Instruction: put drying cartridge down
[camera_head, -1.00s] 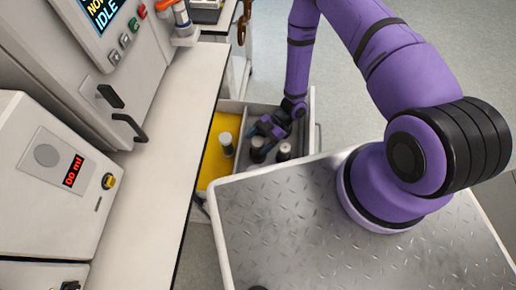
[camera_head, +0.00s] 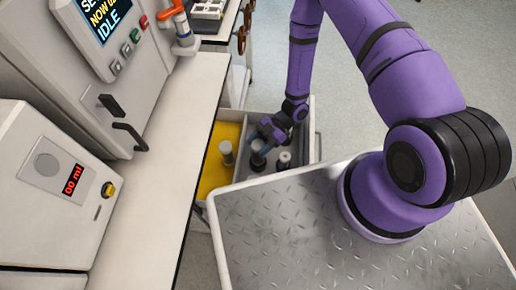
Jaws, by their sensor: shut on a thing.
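An open drawer (camera_head: 309,149) stands beyond my platform, with a yellow-floored compartment (camera_head: 216,175) on the left and a grey one on the right. Three dark, light-topped cylinders that look like drying cartridges stand upright in it. One cartridge (camera_head: 227,154) is in the yellow compartment. A middle cartridge (camera_head: 258,161) and a right cartridge (camera_head: 284,161) are in the grey one. My gripper (camera_head: 261,142) reaches down into the grey compartment and is shut at the top of the middle cartridge. The fingertips are small and partly hidden; I cannot tell whether this cartridge touches the drawer floor.
A long white bench (camera_head: 165,140) runs along the left, with a dispenser (camera_head: 45,190) reading "00 ml" and a reactor cabinet (camera_head: 115,80) showing "IDLE". My metal-topped platform fills the foreground. Open floor (camera_head: 440,50) lies at the upper right.

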